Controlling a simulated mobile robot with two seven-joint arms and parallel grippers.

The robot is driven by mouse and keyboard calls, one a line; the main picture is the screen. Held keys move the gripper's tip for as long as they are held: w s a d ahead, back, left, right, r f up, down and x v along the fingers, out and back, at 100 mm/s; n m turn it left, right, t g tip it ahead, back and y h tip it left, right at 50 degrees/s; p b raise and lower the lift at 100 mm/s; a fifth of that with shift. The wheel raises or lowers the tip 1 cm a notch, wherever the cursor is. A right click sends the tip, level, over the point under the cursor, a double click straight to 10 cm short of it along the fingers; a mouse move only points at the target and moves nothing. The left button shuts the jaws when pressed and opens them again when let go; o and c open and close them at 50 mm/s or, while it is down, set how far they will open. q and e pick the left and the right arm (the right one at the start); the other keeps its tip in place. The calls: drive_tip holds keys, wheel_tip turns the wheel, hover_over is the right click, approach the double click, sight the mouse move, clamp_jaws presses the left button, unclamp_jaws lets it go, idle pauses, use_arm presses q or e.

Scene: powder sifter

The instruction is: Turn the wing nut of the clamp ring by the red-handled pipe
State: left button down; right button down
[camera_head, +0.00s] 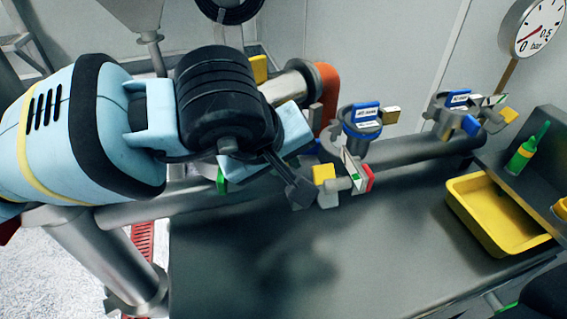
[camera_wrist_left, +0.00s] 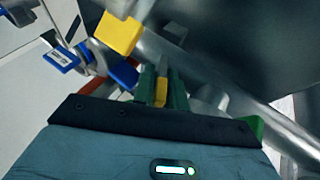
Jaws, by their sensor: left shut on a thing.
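In the wrist view my left gripper (camera_wrist_left: 161,88) has its green fingers shut on a narrow yellow piece, which looks like a wing nut (camera_wrist_left: 160,97). In the head view my left arm reaches in from the left over the pipe, and its finger contact is hidden or unclear. A yellow block (camera_head: 324,173) shows just beside the arm's end, near a small fitting with a red end (camera_head: 369,178). A clamp ring with blue handles (camera_head: 366,112) stands behind it, next to an orange-red pipe (camera_head: 327,88). I cannot tell which ring the held piece belongs to.
A second blue-handled clamp (camera_head: 459,98) stands further right on the pipe (camera_head: 420,148). A yellow tray (camera_head: 470,188) and a green bottle (camera_head: 525,155) are at the right. A gauge (camera_head: 540,27) is above. The grey tabletop (camera_head: 300,270) is clear in front. A dark part shows at the lower right edge.

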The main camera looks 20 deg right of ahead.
idle(0.3)
use_arm(q)
drive_tip(key=c, duration=1.5)
unclamp_jaws()
drive_tip(key=shift+c, duration=0.2)
drive_tip(key=v, duration=0.7)
drive_tip(key=shift+s+a+r, duration=0.15)
drive_tip(key=shift+s+r, duration=0.05)
drive_tip(key=shift+r, duration=0.1)
